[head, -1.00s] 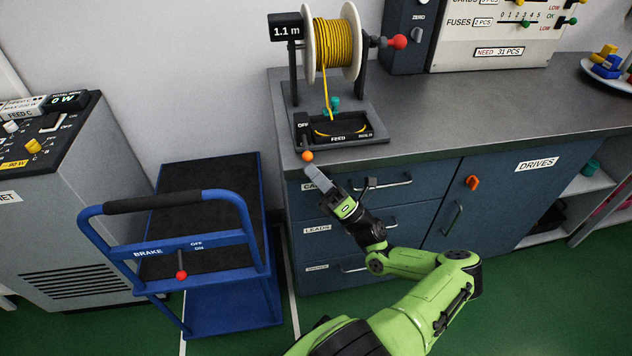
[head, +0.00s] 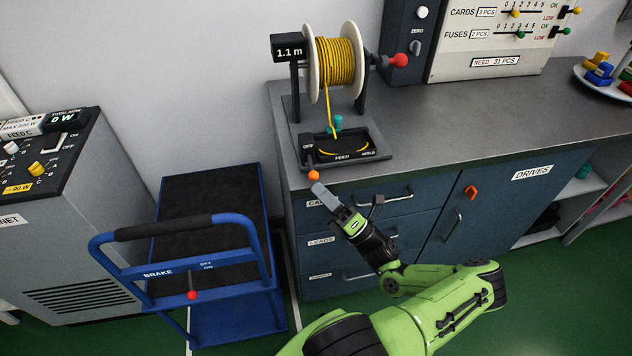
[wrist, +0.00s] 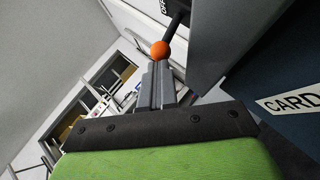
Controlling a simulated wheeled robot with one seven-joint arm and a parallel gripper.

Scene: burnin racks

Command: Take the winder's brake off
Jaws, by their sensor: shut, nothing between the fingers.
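The winder stands on the bench with a spool of yellow cable (head: 339,62), a 1.1 m display (head: 290,48) and a base (head: 375,148) marked OFF, FEED and HOLD. A dark lever at the base's left front corner, by the OFF mark, ends in an orange ball knob (head: 313,175) that sticks out past the bench edge. The knob also shows in the wrist view (wrist: 160,49). My gripper (head: 317,187) is shut and empty, its tips just below and in front of the knob. In the wrist view the tips overlap the knob's lower edge; I cannot tell whether they touch.
A blue trolley (head: 228,220) with its own red-knobbed BRAKE lever (head: 192,295) stands left of the bench. A red-knobbed handle (head: 401,60) sticks out right of the spool. Drawers with handles (head: 398,193) lie below the bench edge.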

